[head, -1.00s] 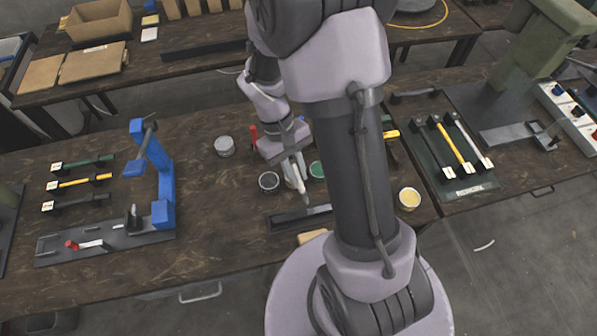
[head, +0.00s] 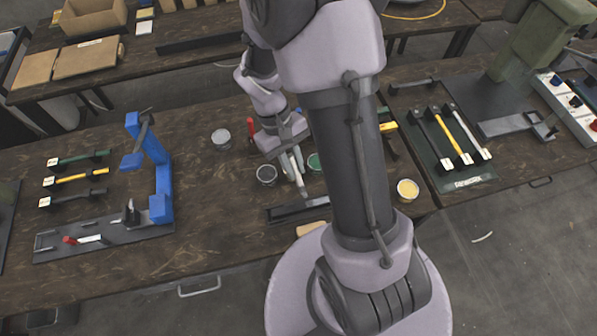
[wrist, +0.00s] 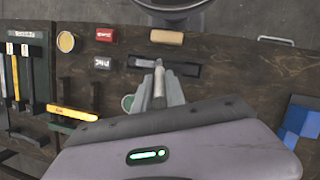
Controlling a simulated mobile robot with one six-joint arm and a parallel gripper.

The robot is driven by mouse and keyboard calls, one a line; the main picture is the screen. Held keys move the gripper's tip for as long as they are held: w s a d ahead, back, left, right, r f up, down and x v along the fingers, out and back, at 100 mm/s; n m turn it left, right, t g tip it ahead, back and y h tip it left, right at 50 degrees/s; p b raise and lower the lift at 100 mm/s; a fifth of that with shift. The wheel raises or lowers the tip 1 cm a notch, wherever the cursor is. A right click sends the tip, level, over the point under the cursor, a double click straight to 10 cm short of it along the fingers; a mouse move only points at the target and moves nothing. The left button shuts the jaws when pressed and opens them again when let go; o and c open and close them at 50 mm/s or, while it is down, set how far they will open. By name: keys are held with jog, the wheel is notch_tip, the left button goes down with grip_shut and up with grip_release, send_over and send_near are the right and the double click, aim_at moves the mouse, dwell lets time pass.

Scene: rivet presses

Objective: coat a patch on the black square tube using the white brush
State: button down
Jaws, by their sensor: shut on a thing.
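My gripper (head: 294,168) is shut on the white brush (wrist: 159,86) and points down over the table. The brush extends from between the fingers, with its tip over the middle of the black square tube (head: 280,215). The tube also shows in the wrist view (wrist: 185,70), lying crosswise beneath the brush tip. I cannot tell whether the bristles touch it. The fingers and brush hide part of the tube, and no coated patch can be made out. A dark-filled pot (head: 266,175) and a green-filled pot (head: 314,161) stand on either side of the gripper.
A yellow-filled pot (head: 407,189) stands right of my arm. A wooden block (wrist: 166,37) lies near the table's front edge. A grey round pot (head: 221,139) stands farther back. A blue press (head: 159,175) is at left, and a rack with several handles (head: 457,180) at right.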

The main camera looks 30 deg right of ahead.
jog(key=shift+w+f+b, duration=0.1)
jog(key=shift+w+b, duration=0.1)
jog(key=shift+b, duration=0.45)
jog(key=shift+r+b, duration=0.25)
jog(key=shift+b, duration=0.25)
jog(key=shift+s+r, duration=0.25)
jog(key=shift+s, duration=0.05)
jog(key=shift+w+f+b, duration=0.15)
jog(key=shift+f+b, duration=0.3)
jog(key=shift+f, duration=0.15)
jog(key=s+d+f+b, duration=0.2)
jog(key=d+f+b, duration=0.3)
jog(key=f+b, duration=0.2)
jog(key=a+r+p, duration=0.1)
jog(key=r+p, duration=0.1)
jog(key=w+a+r+p, duration=0.1)
jog(key=a+r+p, duration=0.1)
jog(key=r+p, duration=0.1)
jog(key=w+a+r+p, duration=0.1)
jog(key=a+r+p, duration=0.1)
jog(key=r+p, duration=0.1)
jog(key=shift+r, duration=0.25)
